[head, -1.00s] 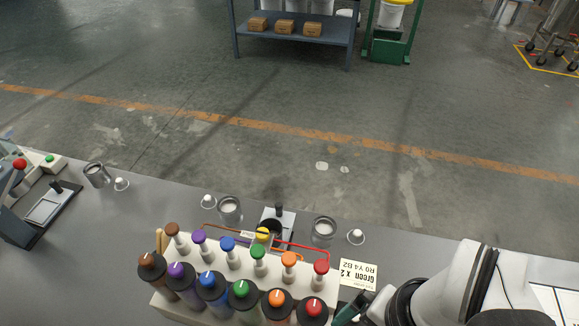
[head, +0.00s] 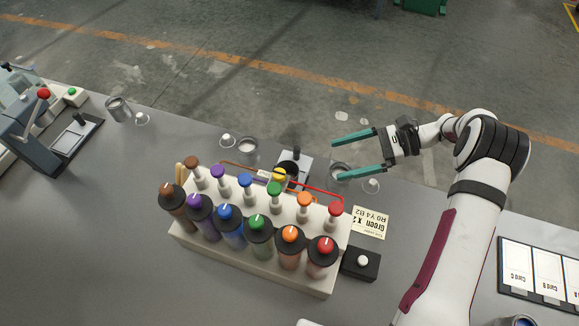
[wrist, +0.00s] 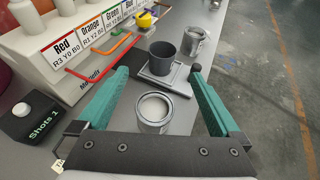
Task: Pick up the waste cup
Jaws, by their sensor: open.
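A dark grey cup (wrist: 163,62) stands upright on a small scale (wrist: 178,82), beyond my fingertips in the wrist view; no label on it is readable. In the head view this cup (head: 289,168) is partly hidden behind the bottle rack. A silver tin (wrist: 152,112) with pale contents stands nearer, between my two green fingers in the wrist picture. A second silver tin (wrist: 195,40) stands past the scale. No visible label tells which one is the waste cup. My gripper (head: 337,160) is open and empty, above the far right part of the bench near the tin (head: 341,171).
The rack (head: 240,258) of colored pump bottles stands in front, with red and orange tubes reaching out. A Green x 2 card (head: 369,222), a black button box (head: 360,263) and a card board (head: 540,275) lie to the right. A machine (head: 35,125) stands left.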

